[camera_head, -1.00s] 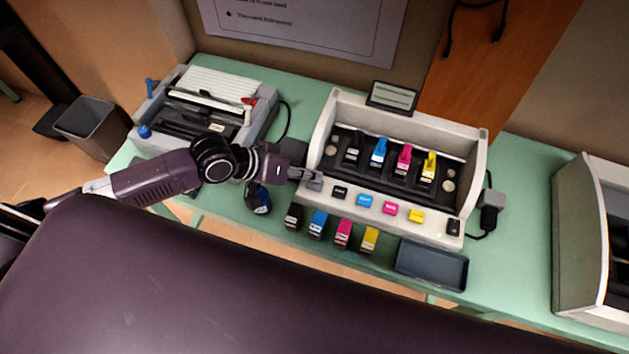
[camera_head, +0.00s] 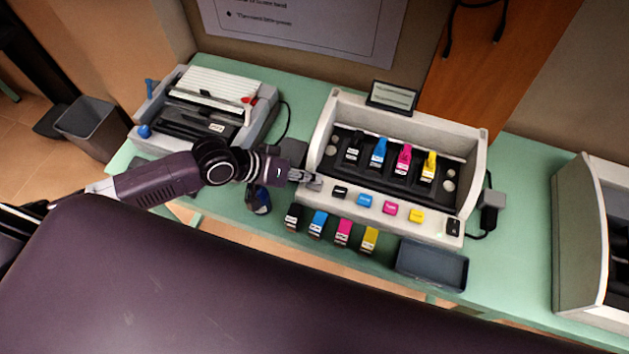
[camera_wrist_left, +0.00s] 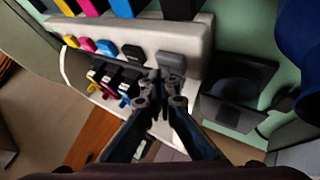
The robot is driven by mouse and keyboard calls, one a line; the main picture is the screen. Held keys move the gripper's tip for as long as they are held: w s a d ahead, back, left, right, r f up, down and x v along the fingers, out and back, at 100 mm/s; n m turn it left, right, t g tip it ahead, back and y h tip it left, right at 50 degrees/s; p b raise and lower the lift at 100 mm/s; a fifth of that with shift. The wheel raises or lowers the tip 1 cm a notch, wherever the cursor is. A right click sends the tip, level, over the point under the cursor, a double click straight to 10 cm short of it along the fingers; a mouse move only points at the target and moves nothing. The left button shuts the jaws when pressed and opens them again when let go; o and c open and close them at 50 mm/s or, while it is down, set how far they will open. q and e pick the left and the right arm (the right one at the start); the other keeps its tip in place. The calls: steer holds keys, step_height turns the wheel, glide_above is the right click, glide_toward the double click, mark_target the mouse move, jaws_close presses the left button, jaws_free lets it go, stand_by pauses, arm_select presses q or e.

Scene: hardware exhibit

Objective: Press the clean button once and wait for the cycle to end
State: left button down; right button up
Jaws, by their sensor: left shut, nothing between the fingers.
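The printer (camera_head: 437,236) is a pale open-topped machine with black, cyan, magenta and yellow cartridges standing inside. Colour-marked keys line its front ledge. A plain grey button (camera_wrist_left: 171,62) sits at the ledge's end beside the black key (camera_wrist_left: 132,52) in the left wrist view; I cannot read a label on it. My left gripper (camera_head: 315,183) is shut and empty at the ledge's left end. In the left wrist view its fingertips (camera_wrist_left: 158,78) are at the grey button's edge; I cannot tell whether they touch. A small display (camera_head: 392,96) stands on top, its text unreadable. My right gripper is out of view.
Several loose cartridges (camera_head: 343,233) stand along the table's front edge beside a dark tray (camera_head: 431,265). Another pale machine (camera_head: 580,230) is at the right.

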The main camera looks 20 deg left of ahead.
mark_target(311, 184)
arm_select(q)
steer(key=shift+f, duration=0.55)
stand_by(0.5)
steer(key=shift+r, duration=0.15)
steer(key=shift+r+p, duration=0.85)
steer(key=shift+p, duration=0.1)
step_height(311, 184, up, 5)
steer(key=p, duration=0.5)
steer(key=shift+r, duration=0.1)
stand_by(0.6)
